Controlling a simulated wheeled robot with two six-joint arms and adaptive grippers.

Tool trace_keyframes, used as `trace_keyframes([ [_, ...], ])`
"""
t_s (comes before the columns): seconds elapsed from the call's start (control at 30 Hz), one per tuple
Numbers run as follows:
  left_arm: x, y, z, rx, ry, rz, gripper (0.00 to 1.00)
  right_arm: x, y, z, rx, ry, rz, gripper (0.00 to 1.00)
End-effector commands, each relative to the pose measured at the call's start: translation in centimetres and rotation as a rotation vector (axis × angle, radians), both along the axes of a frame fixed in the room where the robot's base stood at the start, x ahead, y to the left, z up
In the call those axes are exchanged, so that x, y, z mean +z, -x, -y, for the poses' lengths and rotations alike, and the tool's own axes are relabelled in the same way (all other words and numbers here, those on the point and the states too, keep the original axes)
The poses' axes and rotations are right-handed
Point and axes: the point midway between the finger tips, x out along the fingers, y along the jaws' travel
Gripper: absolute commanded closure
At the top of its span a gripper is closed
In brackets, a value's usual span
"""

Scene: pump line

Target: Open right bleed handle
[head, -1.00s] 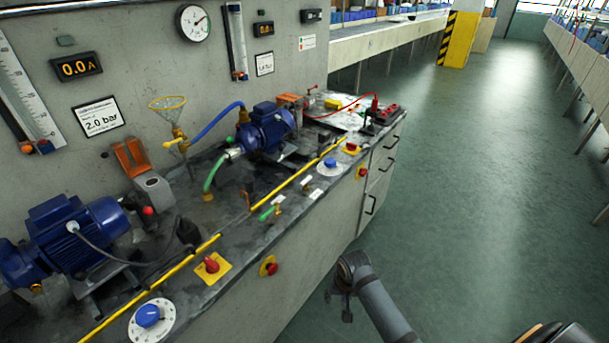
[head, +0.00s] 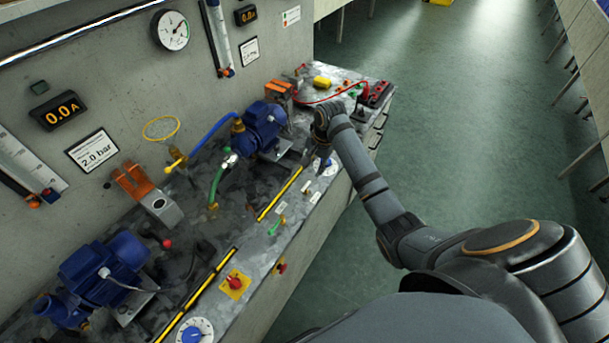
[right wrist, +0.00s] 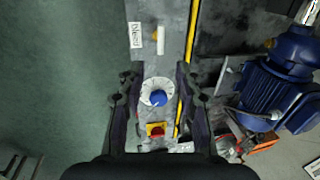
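In the right wrist view, a small white handle with an orange-yellow fitting (right wrist: 158,42) stands on the bench top beside a white label that seems to read "Bleed" (right wrist: 135,35). In the head view the white handle is small and hard to make out near the white labels (head: 315,197). My right gripper (head: 317,158) hangs above the bench near the blue dial. In the wrist view its two fingers (right wrist: 158,98) are spread apart, empty, on either side of the dial, with the handle beyond the fingertips. My left gripper is not in view.
A blue dial on a white disc (right wrist: 158,97) and a red switch on a yellow plate (right wrist: 156,130) lie below the gripper. A blue pump (head: 262,127) stands behind. A green handle (head: 276,226) is nearer. A yellow strip (head: 280,194) runs along the bench. The floor (head: 440,130) is clear.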

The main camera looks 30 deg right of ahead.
Motion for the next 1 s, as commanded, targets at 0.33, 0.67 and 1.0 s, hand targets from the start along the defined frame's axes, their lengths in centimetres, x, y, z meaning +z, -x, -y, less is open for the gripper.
trace_keyframes([
  [0.33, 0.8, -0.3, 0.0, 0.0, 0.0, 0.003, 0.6, -6.4, -1.0, -0.8, 0.001, -0.002, -0.003, 0.65],
  [0.67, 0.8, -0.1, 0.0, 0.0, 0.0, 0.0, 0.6, -9.9, -1.7, -1.1, 0.002, 0.0, 0.0, 0.65],
  [1.0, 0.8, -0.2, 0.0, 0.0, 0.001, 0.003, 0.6, -10.0, -1.7, -1.1, 0.002, 0.001, 0.002, 0.8],
])
